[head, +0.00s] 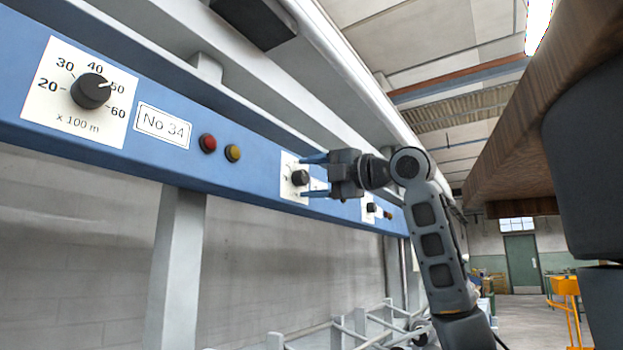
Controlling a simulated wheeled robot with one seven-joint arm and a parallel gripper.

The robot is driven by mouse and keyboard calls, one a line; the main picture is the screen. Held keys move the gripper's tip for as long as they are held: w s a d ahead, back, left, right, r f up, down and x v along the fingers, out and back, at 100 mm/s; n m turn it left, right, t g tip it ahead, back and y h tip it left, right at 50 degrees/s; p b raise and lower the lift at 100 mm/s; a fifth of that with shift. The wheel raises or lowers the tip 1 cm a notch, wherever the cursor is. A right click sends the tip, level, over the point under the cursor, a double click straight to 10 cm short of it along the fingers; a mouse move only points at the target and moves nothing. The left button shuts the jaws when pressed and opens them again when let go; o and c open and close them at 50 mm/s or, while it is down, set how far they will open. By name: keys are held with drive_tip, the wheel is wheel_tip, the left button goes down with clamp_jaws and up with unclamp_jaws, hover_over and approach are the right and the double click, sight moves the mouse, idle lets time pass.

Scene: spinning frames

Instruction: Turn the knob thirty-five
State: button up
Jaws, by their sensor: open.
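A black round knob (300,178) sits on a white dial plate (288,171) in the middle of the blue rail. My gripper (304,176) is in front of it with its two blue fingers apart, one above and one below the knob in the picture. I cannot tell whether the fingers touch it. The label to the right of this plate is mostly hidden behind my gripper, so its number is unreadable. The dial's scale is too small to read.
Red (208,143) and yellow (233,153) buttons follow. Another knob (371,207) is farther right. A wooden surface (530,110) overhangs at right.

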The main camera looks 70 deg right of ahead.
drive_tip(key=v, duration=0.7)
drive_tip(key=shift+s+b, duration=0.25)
drive_tip(key=shift+b, duration=0.15)
drive_tip(key=shift+a, duration=0.1)
